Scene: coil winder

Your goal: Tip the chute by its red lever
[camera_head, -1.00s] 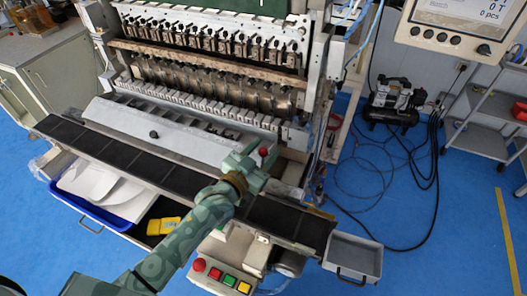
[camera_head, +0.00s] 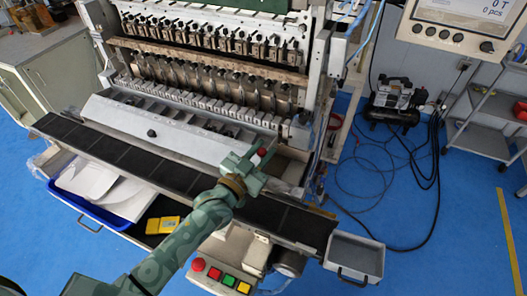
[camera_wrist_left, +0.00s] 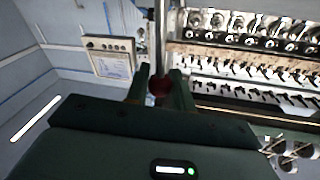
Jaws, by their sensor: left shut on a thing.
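The red lever shows as a red knob (camera_head: 262,152) at the right front of the machine. My left gripper (camera_head: 250,158) is shut on it, with the fingers on either side of the knob. In the left wrist view the dark red knob (camera_wrist_left: 159,86) sits between the two fingers, with a grey rod running up from it. A pale sloped panel (camera_head: 180,138) with a black knob lies left of the gripper; it looks like the chute, but its link to the lever is hidden. My right gripper is not in view.
A dark conveyor belt (camera_head: 130,160) runs along the machine front beneath my left arm. A grey tray (camera_head: 354,255) hangs at its right end. A button box (camera_head: 222,275) stands near my forearm. A blue bin (camera_head: 105,205) holds white sheets.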

